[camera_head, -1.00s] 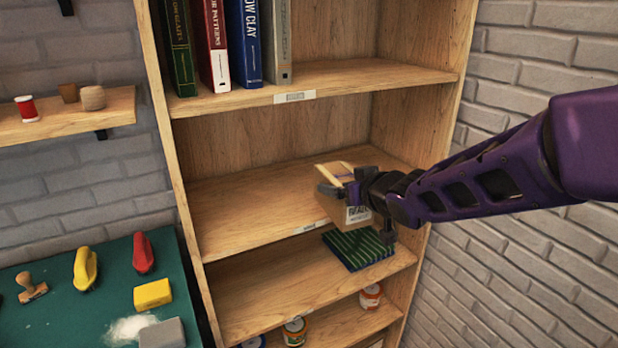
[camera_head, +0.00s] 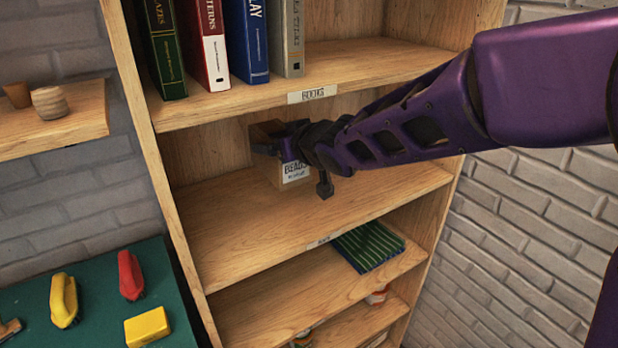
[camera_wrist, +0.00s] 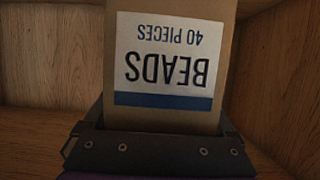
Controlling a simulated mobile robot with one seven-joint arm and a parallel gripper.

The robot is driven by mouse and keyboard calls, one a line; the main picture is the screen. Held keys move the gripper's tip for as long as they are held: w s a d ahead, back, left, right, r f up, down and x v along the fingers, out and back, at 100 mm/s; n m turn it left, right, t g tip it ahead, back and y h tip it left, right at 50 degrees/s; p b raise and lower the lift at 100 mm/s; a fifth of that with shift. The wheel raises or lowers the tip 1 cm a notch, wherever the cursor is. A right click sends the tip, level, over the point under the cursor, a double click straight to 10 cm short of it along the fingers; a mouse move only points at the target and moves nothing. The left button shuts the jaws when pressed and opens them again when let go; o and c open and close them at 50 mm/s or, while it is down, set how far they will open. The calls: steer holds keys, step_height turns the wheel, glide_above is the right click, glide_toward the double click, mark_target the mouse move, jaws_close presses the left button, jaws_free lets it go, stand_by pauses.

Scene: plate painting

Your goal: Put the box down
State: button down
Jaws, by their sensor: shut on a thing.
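My gripper (camera_head: 284,146) is shut on a cardboard box (camera_head: 290,175) with a white label reading BEADS. The box is on the middle shelf level of the wooden bookcase, toward the back, over the shelf board (camera_head: 300,222). I cannot tell whether its base touches the board. In the wrist view the box (camera_wrist: 226,60) fills the middle, with its label upside down, between the dark jaws (camera_wrist: 160,142). Part of the box is hidden behind my gripper in the head view.
Books (camera_head: 208,45) stand on the shelf above. A green striped stack (camera_head: 368,246) lies on the shelf below. The middle shelf is clear left and right of the box. A green table (camera_head: 100,290) holds yellow and red tools at the left.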

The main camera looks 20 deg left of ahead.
steer(key=shift+a, duration=0.15)
step_height(320, 180, down, 10)
steer(key=shift+w+r+b, duration=0.1)
steer(key=shift+b, duration=0.35)
jaws_free()
steer(key=shift+f, duration=0.2)
steer(key=shift+r, duration=0.1)
steer(key=shift+r, duration=0.15)
steer(key=v, duration=1.2)
steer(key=shift+p, duration=0.45)
